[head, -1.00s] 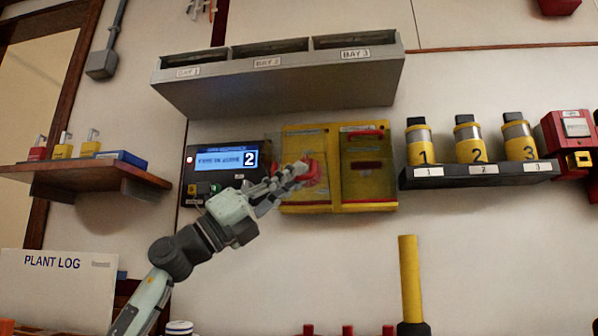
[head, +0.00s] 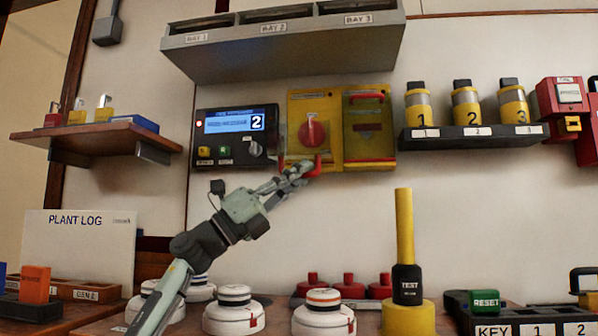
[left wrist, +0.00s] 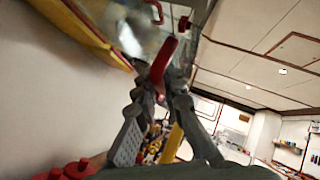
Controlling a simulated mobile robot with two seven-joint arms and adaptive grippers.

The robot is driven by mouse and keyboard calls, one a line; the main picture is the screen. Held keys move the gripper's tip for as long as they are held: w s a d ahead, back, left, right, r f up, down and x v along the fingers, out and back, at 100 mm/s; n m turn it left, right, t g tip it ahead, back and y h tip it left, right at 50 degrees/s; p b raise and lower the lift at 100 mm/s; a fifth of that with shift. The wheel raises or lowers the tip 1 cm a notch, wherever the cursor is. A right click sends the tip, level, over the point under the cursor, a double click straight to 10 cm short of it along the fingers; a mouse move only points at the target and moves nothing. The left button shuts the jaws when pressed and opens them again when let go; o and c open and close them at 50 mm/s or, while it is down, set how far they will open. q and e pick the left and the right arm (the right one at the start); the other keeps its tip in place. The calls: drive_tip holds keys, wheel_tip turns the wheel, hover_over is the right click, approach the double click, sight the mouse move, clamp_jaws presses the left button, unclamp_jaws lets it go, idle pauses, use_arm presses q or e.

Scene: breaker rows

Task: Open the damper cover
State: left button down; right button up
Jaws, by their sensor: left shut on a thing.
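A yellow box (head: 327,162) on the wall has two halves. The left half holds a red rotary handle (head: 312,131); the right half has a clear yellow-tinted cover (head: 375,150) with a red handle (head: 370,97) at its top. I cannot read which is the damper. My left gripper (head: 297,172) is at the bottom edge of the left half, shut on a red handle (head: 317,166). In the left wrist view the red handle (left wrist: 164,60) sits between the fingers, with a blurred clear cover (left wrist: 130,38) beyond. My right gripper is not in view.
A control panel (head: 235,137) with a lit screen is left of the box. A bay shelf (head: 290,55) overhangs above, and numbered canisters (head: 466,108) stand at right. Below, a yellow test rod (head: 405,225) and several white round pieces (head: 234,312) stand on the bench.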

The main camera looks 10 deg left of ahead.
use_arm(q)
drive_tip(key=shift+s, duration=0.1)
drive_tip(key=c, duration=1.9)
unclamp_jaws()
drive_tip(key=shift+a+f, duration=0.1)
drive_tip(key=shift+a, duration=0.1)
drive_tip(key=v, duration=1.1)
drive_tip(key=shift+s+a+f, duration=0.2)
